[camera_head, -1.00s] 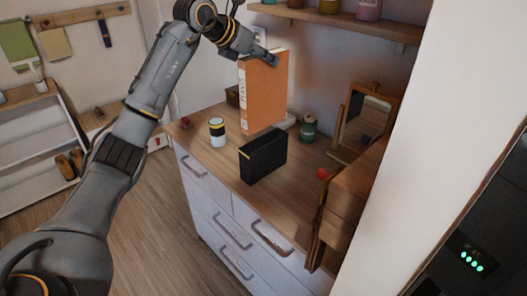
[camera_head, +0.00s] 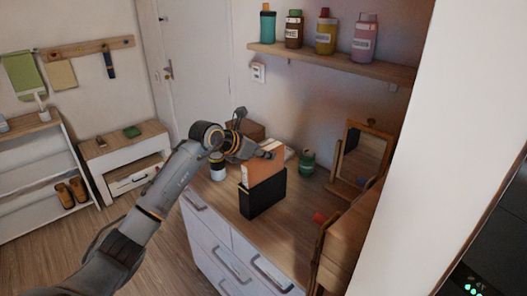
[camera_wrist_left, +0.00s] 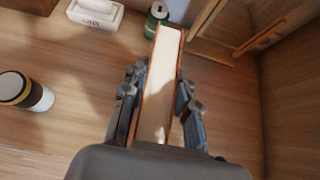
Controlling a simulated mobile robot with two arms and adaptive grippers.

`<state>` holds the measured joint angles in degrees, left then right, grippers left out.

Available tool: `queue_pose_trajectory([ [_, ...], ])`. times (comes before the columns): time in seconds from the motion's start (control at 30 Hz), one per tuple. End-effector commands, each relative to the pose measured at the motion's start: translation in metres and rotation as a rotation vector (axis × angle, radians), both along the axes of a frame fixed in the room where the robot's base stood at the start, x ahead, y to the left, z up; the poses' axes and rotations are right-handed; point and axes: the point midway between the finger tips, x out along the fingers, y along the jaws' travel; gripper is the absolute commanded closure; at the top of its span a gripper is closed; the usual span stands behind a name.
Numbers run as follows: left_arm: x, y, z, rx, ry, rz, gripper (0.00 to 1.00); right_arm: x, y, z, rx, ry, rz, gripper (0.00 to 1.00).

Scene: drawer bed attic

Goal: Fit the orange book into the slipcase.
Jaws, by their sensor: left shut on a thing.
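The orange book (camera_head: 264,168) stands upright with its lower part inside the black slipcase (camera_head: 263,197) on the dresser top. Its upper part sticks out above the slipcase's open top. My left gripper (camera_head: 268,153) is shut on the book near its top. In the left wrist view, the fingers of the left gripper (camera_wrist_left: 158,100) lie on both sides of the book (camera_wrist_left: 160,75), whose pale page edges face the camera. The slipcase is not visible in that view. How deep the book sits is hidden by the slipcase walls. My right gripper is not in view.
A framed mirror (camera_head: 360,155) stands farther right. A wall shelf (camera_head: 335,63) with several bottles hangs above. A tissue box (camera_wrist_left: 96,12) lies at the back.

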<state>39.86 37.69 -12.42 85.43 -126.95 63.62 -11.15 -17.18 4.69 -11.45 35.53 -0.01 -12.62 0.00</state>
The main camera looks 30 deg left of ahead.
Motion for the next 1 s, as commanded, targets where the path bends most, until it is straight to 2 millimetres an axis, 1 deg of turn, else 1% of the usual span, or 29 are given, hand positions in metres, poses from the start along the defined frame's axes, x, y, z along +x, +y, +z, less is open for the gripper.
queue_pose_trajectory([
  [0.27, 0.001, 0.000, 0.000, -0.001, -0.007, 0.000, 1.00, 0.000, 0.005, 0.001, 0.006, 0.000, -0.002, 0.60],
  [0.4, 0.001, 0.000, -0.004, -0.001, -0.007, 0.000, 1.00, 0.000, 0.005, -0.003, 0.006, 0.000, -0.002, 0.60],
  [0.43, 0.000, 0.000, -0.006, 0.000, -0.002, 0.001, 0.67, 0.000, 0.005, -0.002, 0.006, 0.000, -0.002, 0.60],
  [0.47, 0.000, 0.000, -0.005, 0.000, -0.002, 0.001, 0.60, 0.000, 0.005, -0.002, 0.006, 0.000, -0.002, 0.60],
  [0.5, 0.000, 0.000, -0.005, -0.001, -0.002, 0.000, 0.52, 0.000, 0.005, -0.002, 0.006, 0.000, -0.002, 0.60],
  [0.53, 0.000, 0.000, -0.005, -0.001, -0.002, 0.000, 0.48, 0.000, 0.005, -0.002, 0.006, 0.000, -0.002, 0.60],
  [0.8, 0.000, 0.000, -0.005, 0.000, -0.001, 0.000, 0.48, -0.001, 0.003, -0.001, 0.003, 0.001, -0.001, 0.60],
  [0.9, 0.000, 0.000, 0.000, -0.001, -0.002, 0.000, 0.48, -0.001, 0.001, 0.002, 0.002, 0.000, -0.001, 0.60],
  [1.0, -0.010, 0.005, 0.003, 0.003, -0.003, 0.001, 0.48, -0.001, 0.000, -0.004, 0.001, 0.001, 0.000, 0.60],
])
